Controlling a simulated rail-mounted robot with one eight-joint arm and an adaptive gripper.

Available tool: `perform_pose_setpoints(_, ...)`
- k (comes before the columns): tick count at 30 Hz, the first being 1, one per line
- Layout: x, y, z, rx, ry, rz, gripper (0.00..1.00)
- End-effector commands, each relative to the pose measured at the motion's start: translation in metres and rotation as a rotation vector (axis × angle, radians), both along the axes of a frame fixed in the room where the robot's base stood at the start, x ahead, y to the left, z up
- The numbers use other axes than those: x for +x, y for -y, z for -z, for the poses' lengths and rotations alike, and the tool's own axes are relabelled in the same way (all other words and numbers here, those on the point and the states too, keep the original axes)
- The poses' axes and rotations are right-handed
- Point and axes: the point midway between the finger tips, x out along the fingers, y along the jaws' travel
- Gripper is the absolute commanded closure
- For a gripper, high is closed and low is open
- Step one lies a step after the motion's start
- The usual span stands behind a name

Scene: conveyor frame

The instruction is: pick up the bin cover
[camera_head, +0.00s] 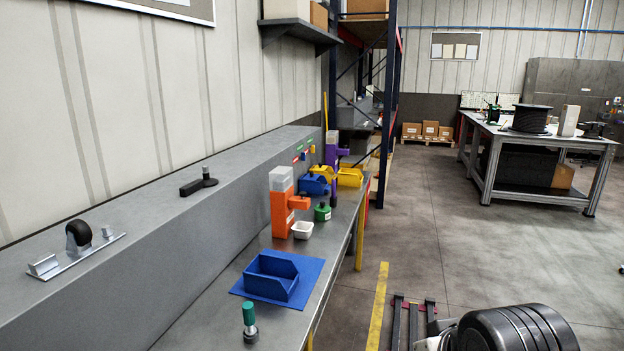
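No thing in view is plainly a bin cover. An open blue bin (270,282) stands on a flat blue sheet (308,272) on the grey bench; I cannot tell whether the sheet is a mat or a cover. More small bins stand farther along the bench, a blue one (313,186) and a yellow one (350,178). They look open, but their insides are partly hidden. My gripper does not show in the head view, so its state and any hold are unseen.
An orange dispenser (283,208), white bowl (302,230) and green bottle (322,212) stand behind the bin. A green-topped tool (249,320) stands in front. The raised grey ledge holds a caster part (78,236) and black lever (198,185).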

Motion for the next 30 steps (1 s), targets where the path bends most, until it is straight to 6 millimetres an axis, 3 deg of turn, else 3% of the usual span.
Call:
perform_pose_setpoints(5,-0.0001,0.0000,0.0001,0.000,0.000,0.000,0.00)
perform_pose_setpoints(18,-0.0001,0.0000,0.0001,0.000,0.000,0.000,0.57)
perform_pose_setpoints(30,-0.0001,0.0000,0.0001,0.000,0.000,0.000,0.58)
